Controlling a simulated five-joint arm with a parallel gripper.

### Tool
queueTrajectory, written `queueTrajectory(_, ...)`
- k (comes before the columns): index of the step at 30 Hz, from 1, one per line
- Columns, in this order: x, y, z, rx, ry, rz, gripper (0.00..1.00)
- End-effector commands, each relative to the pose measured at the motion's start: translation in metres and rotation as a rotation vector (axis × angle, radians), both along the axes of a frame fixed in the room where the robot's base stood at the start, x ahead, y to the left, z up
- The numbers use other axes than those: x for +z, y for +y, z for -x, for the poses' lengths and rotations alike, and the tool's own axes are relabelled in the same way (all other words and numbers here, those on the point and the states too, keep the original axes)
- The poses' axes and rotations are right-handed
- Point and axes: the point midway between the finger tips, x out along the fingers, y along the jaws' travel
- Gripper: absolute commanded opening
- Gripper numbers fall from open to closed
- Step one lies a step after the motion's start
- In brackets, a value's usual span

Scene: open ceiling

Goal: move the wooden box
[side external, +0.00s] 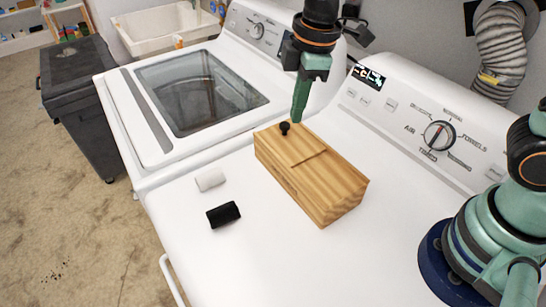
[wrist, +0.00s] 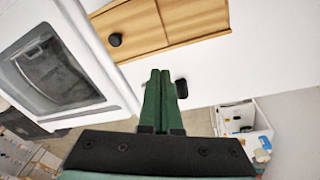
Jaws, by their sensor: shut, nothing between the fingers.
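The wooden box (side external: 318,180) lies on the white dryer top, light brown with striped grain, a groove across its lid and a black knob (side external: 284,128) near its far left end. In the wrist view, part of the box (wrist: 200,20) shows at the top, with its knob (wrist: 115,39). My gripper (side external: 294,119) points down at the box's far left end, close to the knob. Whether its tips touch the box I cannot tell. In the wrist view its green fingers (wrist: 160,74) are together with nothing between them.
A washer (side external: 200,90) with a glass lid stands to the left. The dryer's control panel (side external: 415,120) rises behind. The top is clear in front of the box.

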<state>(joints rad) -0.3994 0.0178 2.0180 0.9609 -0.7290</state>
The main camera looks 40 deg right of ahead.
Motion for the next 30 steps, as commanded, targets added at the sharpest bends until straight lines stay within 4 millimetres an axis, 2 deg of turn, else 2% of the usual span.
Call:
queueTrajectory(1, -0.012, 0.017, -0.001, 0.094, 0.029, 0.02, 0.0)
queueTrajectory(3, -0.025, 0.034, -0.002, 0.207, 0.057, 0.043, 0.0)
queueTrajectory(9, -0.051, 0.066, 0.001, 0.422, 0.109, 0.08, 0.0)
queueTrajectory(17, -0.069, 0.073, 0.002, 0.471, 0.121, 0.088, 0.0)
queueTrajectory(30, -0.152, 0.071, 0.003, 0.467, 0.124, 0.088, 0.0)
